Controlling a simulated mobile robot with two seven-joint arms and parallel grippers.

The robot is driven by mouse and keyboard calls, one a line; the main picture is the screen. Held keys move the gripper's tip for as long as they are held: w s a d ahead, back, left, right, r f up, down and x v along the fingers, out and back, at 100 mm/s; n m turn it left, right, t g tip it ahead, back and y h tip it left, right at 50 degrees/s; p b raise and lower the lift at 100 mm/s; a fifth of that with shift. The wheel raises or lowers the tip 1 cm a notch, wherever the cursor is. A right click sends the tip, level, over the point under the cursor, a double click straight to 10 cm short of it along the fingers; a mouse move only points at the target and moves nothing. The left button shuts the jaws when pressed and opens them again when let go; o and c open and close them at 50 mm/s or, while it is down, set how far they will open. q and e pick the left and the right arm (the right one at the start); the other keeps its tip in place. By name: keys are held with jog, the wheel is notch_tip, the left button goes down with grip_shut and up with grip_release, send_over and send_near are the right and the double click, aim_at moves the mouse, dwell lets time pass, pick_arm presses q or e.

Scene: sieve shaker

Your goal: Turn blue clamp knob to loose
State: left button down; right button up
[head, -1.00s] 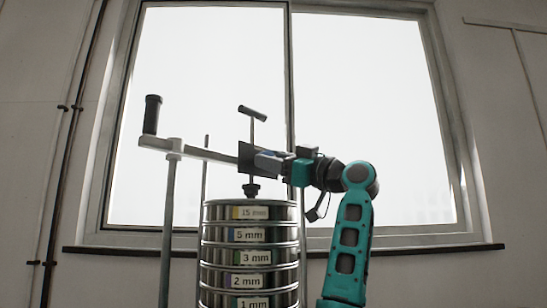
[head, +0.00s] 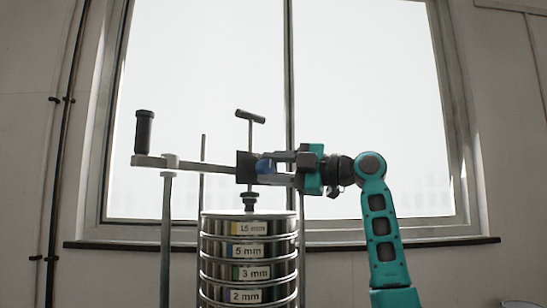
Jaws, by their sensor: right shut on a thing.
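The blue clamp knob (head: 265,167) sticks out on the right side of the dark clamp block (head: 246,167) on the horizontal arm above the sieve stack. My right gripper (head: 268,168) reaches in from the right, one finger above the knob and one below, and is shut on it. The fingers partly hide the knob. A vertical screw with a T-handle (head: 250,117) passes through the block down to a dark foot (head: 250,199) over the stack's lid. My left gripper is out of view.
The sieve stack (head: 249,245) with labels from 15 mm down stands below the clamp. A black crank handle (head: 144,132) rises at the left end of the arm (head: 205,167), which rests on a post (head: 166,240). A window (head: 370,110) fills the background.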

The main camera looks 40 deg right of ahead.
jog(key=shift+n+p, duration=0.35)
jog(key=shift+n, duration=0.15)
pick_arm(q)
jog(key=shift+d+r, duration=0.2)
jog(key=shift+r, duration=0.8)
pick_arm(e)
jog(key=shift+n+g, duration=0.3)
jog(key=shift+n, duration=0.1)
jog(key=shift+f, duration=0.1)
jog(key=o, duration=1.1)
jog(key=shift+c, duration=0.2)
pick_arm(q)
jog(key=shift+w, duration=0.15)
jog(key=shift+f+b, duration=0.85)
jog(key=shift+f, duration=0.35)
pick_arm(e)
jog(key=v, duration=1.2)
jog(key=shift+s, duration=0.4)
jog(key=shift+d, duration=0.15)
